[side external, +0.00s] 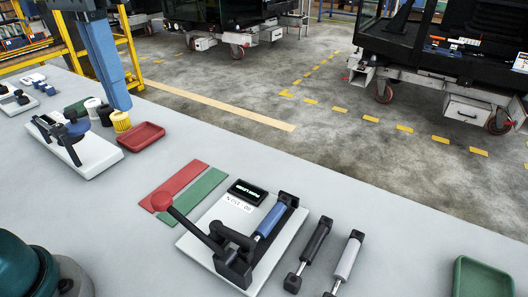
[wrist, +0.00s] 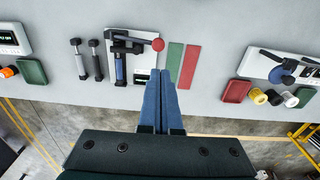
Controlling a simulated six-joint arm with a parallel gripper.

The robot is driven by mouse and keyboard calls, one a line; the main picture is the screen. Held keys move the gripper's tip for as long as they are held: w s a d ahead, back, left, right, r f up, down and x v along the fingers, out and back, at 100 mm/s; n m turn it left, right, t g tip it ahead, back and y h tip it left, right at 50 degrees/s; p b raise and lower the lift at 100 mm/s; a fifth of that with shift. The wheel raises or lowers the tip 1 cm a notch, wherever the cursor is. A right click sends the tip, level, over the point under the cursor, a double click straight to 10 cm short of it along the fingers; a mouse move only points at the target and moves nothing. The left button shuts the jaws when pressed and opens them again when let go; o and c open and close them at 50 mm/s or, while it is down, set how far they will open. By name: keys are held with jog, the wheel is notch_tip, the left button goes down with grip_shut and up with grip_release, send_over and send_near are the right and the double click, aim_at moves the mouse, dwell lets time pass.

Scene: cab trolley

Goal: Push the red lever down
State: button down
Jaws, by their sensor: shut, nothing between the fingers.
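The red lever is a dark arm with a red ball knob (side external: 162,201), hinged on a black clamp at the front of a light grey plate (side external: 208,215). It leans out past the plate's left edge; its exact angle is hard to judge. In the wrist view the knob (wrist: 158,44) lies just beyond the fingertips. My gripper (side external: 121,107) has long blue fingers pointing down at the upper left, apart from the lever. In the wrist view my gripper (wrist: 162,72) is shut and empty, its fingers side by side.
The plate carries a blue cylinder (side external: 271,220) and a display (side external: 247,190). Red (side external: 180,178) and green (side external: 199,190) strips lie beside it. Two loose cylinders (side external: 318,240) (side external: 349,256) lie right. A second clamp plate (side external: 90,160) and red tray (side external: 141,136) stand left.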

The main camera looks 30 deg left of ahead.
aim_at(154, 194)
jog(key=shift+w+d+f, duration=0.2)
jog(key=shift+f, duration=0.15)
jog(key=shift+f, duration=0.15)
notch_tip(154, 194, down, 14)
jog(key=shift+r, duration=0.1)
dwell(0.8)
dwell(0.3)
jog(key=shift+a+f, duration=0.5)
jog(key=shift+f, duration=0.2)
jog(key=shift+a+f, duration=0.3)
jog(key=shift+f, duration=0.75)
jog(key=shift+a+f, duration=0.35)
jog(key=shift+f, duration=0.7)
jog(key=shift+a+f, duration=0.3)
jog(key=shift+f, duration=0.75)
jog(key=shift+s, duration=0.1)
